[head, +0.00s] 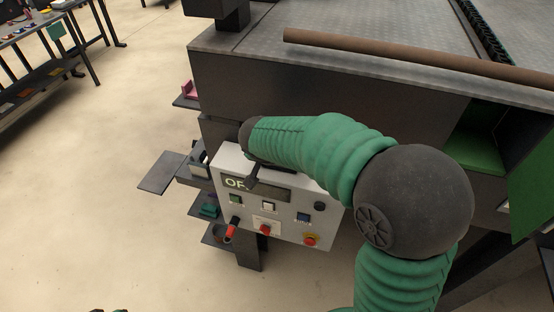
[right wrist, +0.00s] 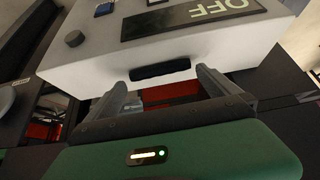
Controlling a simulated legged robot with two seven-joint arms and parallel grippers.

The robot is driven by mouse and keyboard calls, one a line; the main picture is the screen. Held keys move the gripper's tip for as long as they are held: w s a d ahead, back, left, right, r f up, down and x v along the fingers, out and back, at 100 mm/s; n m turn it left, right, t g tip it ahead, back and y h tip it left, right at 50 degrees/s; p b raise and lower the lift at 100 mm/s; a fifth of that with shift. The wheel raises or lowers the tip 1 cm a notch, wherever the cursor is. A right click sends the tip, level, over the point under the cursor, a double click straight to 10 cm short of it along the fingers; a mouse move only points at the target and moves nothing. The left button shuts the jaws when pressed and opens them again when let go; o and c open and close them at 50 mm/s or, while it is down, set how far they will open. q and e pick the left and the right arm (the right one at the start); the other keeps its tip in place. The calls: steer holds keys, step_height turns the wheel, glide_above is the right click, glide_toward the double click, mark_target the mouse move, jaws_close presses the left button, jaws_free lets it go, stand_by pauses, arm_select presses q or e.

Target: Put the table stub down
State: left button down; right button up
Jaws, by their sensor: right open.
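I cannot surely pick out the table stub. A flat dark plate (head: 165,172) sticks out level from the left side of the welding machine in the head view. A grey control box (head: 285,222) with an "OFF" display stands at the machine's corner, and it also shows in the right wrist view (right wrist: 95,60). My right gripper (right wrist: 165,82) is open at the box's upper edge. A black handle (right wrist: 160,70) on the box lies between its fingers, which do not close on it. In the head view my green arm partly hides the box. My left gripper is not in view.
A brown bar (head: 400,56) lies along the grey machine top (head: 300,25). Small shelves with parts (head: 208,210) sit below the plate. Workbenches (head: 45,60) stand at the far left. The floor (head: 90,200) on the left is clear.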

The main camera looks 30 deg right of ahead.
steer(key=s+v, duration=0.1)
steer(key=v, duration=0.9)
steer(key=s+a+f+n+y, duration=0.1)
steer(key=s+a+f+n, duration=0.1)
steer(key=f, duration=0.4)
steer(key=s+a+f+n+g+y, duration=0.1)
steer(key=s+a+f+n+y, duration=0.1)
steer(key=s+f+n, duration=0.2)
steer(key=s+a+f+n+y, duration=0.1)
steer(key=s+f, duration=0.4)
steer(key=f, duration=0.5)
steer(key=a+n, duration=0.1)
steer(key=n, duration=0.1)
steer(key=shift+a+f+n+g+y, duration=0.25)
steer(key=shift+a+n+g+y, duration=0.05)
steer(key=shift+y, duration=0.1)
steer(key=shift+w+a, duration=0.1)
